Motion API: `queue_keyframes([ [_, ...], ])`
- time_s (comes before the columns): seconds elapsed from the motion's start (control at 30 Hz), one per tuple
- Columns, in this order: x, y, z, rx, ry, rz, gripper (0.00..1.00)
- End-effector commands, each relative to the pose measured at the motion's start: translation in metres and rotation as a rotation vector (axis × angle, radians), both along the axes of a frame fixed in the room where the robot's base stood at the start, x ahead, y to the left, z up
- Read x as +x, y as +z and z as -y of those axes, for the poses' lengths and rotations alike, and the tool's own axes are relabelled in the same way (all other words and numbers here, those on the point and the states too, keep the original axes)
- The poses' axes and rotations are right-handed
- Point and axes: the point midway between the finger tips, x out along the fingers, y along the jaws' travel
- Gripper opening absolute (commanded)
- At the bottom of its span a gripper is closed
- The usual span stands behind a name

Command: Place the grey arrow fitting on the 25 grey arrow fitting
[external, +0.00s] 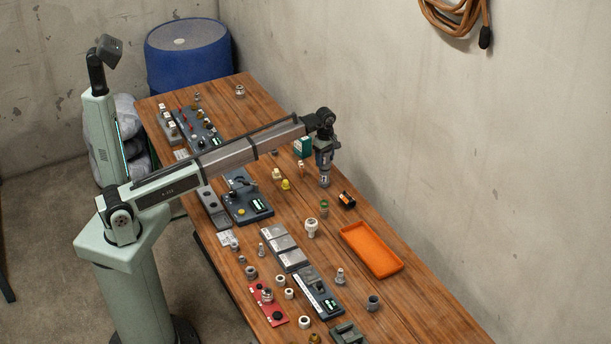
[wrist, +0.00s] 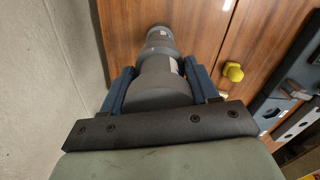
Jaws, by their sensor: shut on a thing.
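My gripper (external: 324,158) is at the end of the outstretched arm, over the far right part of the table, pointing down. In the wrist view its two blue fingers (wrist: 160,92) are shut on a grey fitting (wrist: 160,75), a stepped cylinder with a pale label on its side. Another grey cylindrical section (wrist: 159,38) with a pale label lies in line beyond it. I cannot tell whether this is a separate fitting under the held one or part of it. In the external view the grey section (external: 324,181) shows just below the gripper, close to the tabletop.
The wooden table (external: 385,232) holds an orange tray (external: 371,250), a black and orange item (external: 346,200), a teal box (external: 302,146) and a yellow fitting (external: 285,184). The yellow one also shows in the wrist view (wrist: 233,72). Dark fixtures and several small fittings stand nearer my base. A wall runs along the right.

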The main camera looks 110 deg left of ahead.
Motion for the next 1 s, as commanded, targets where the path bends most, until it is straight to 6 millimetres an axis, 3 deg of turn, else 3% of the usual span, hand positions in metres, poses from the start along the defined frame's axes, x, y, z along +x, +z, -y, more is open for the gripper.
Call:
queue_keyframes([
  [0.47,0.0,-0.0093,0.0001,0.0,0.0,0.0,0.21],
  [0.5,0.0,-0.0092,0.0,0.001,0.0,0.0,0.62],
  [0.73,0.0,-0.0091,0.0,0.0,0.0,0.0,0.84],
  [1.0,0.0,-0.0081,0.0,0.0,0.0,0.0,0.85],
])
